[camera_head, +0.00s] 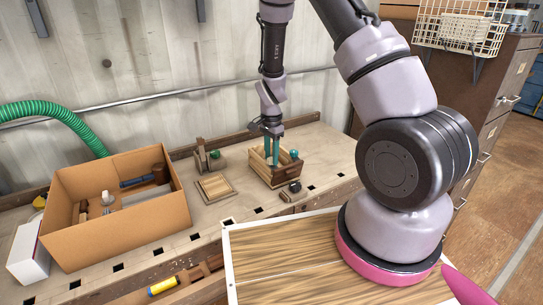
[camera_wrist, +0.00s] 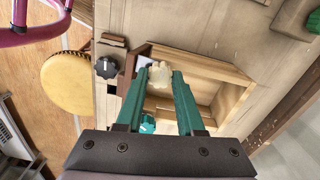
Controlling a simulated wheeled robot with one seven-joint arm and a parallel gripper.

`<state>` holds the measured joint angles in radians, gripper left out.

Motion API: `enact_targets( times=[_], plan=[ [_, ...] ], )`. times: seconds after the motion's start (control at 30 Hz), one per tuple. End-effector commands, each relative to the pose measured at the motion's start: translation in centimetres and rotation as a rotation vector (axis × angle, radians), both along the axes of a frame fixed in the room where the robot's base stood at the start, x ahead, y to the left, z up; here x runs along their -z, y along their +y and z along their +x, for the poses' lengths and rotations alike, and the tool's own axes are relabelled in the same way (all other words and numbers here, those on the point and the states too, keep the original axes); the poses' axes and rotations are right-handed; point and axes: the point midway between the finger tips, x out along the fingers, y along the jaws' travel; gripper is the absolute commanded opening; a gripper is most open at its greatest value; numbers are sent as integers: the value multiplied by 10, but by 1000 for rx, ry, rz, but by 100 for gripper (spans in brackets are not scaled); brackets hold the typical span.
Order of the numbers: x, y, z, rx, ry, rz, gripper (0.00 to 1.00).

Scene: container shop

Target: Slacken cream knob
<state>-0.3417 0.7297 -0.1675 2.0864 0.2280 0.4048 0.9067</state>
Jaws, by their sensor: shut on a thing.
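The cream knob (camera_wrist: 160,78) shows in the wrist view between my fingertips, at the side of an open wooden box. My gripper (camera_wrist: 160,73) has teal fingers, one on each side of the cream knob, and is shut on it. In the head view my gripper (camera_head: 272,154) points down into the wooden box (camera_head: 283,177) on the workbench. The cream knob cannot be made out there.
A teal knob (camera_wrist: 148,123) lies close to my left finger. A black knob (camera_wrist: 107,67) is beside the box. A large cardboard box (camera_head: 125,235) with tools stands at the bench's left. A slatted wooden piece (camera_head: 215,187) lies between them.

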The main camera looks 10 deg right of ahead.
Motion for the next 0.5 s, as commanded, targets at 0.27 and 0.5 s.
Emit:
enact_targets(
  times=[0.27, 0.5],
  plan=[
    [0, 0, 0, -259, -1, 0, 0],
    [0, 0, 0, -488, 0, 0, 0]
  ],
)
